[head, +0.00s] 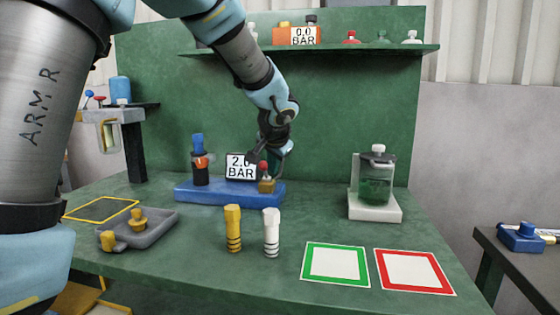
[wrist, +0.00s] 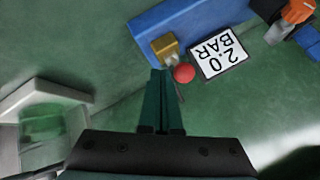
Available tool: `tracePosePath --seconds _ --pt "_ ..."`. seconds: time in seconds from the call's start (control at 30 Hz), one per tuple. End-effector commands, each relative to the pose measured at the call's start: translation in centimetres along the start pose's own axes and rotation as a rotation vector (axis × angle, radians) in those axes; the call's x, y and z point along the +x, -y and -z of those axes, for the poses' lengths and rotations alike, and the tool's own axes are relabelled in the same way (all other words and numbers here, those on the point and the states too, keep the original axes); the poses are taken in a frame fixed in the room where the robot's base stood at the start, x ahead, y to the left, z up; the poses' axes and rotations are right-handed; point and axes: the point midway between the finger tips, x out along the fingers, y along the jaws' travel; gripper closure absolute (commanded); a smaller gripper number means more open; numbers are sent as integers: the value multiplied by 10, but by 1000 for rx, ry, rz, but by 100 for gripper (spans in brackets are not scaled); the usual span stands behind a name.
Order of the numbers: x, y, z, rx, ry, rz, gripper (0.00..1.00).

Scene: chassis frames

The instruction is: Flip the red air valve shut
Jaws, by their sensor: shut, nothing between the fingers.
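The air valve has a red ball knob (head: 263,166) above a brass body (head: 266,186), at the right end of a blue base (head: 228,192) on the green bench. In the wrist view the red knob (wrist: 184,73) lies just right of my fingertips, and the brass body (wrist: 165,47) is just beyond them. My gripper (head: 262,155) is shut and empty, close beside the knob; I cannot tell whether it touches. A display (head: 241,167) reading 2.0 BAR stands left of the valve; it also shows in the wrist view (wrist: 222,52).
A blue-topped black fitting with an orange band (head: 200,162) stands on the base's left end. A green jar (head: 376,178) on a white stand is to the right. Yellow (head: 233,228) and white (head: 271,232) posts stand in front. A grey tray (head: 140,235) lies left.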

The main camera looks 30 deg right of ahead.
Motion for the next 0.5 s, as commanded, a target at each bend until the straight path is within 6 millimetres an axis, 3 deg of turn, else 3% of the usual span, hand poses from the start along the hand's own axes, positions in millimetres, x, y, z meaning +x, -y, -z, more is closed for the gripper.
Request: tracePosePath --seconds 0.5 --pt "4 9 0 0 1 -1 100"
